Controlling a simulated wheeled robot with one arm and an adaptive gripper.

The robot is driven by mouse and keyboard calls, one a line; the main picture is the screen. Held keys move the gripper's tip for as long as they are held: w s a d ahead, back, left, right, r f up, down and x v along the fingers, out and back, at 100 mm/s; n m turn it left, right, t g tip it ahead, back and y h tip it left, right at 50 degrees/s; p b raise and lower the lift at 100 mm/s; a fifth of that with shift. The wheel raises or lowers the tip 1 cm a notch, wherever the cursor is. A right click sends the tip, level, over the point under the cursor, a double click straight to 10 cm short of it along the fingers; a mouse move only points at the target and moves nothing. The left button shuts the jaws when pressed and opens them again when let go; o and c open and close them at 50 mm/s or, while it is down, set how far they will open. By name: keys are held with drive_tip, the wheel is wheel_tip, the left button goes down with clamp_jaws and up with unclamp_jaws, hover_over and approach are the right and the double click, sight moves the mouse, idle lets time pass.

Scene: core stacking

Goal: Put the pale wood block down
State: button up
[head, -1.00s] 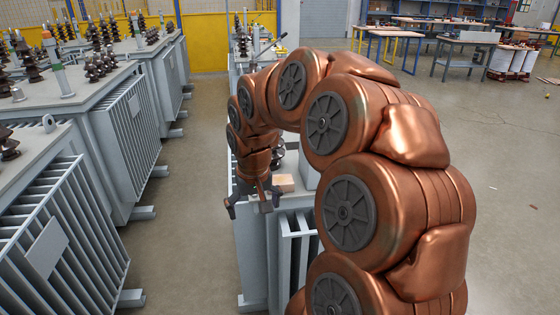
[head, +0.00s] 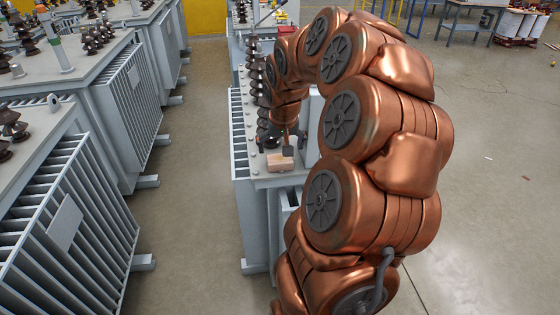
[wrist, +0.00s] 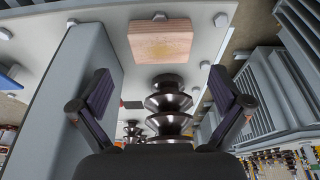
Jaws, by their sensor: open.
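The pale wood block (head: 281,162) lies flat on the grey top of a transformer cabinet (head: 262,183), close to its near edge. In the wrist view the block (wrist: 160,40) is at the upper middle, beyond my fingertips, with nothing gripping it. I cannot tell whether the block is one piece or rests on another thin piece. My gripper (wrist: 160,92) is open and empty, its two dark finger pads wide apart. In the head view my gripper (head: 276,146) is just behind the block, with one finger partly overlapping it in the picture.
Dark ribbed insulators (wrist: 168,105) stand on the cabinet top close to my fingers. A grey upright box (wrist: 75,95) is beside them in the wrist view. More transformers (head: 75,190) stand in a row at left, with open floor (head: 190,235) between.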

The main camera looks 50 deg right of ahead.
sight(280, 158)
drive_tip(key=shift+p+x, duration=0.5)
drive_tip(key=shift+x, duration=1.7)
drive_tip(key=shift+s+a, duration=0.2)
drive_tip(key=c, duration=1.2)
wheel_tip(280, 158, up, 28)
drive_tip(key=b, duration=0.3)
drive_tip(key=shift+c, duration=0.2)
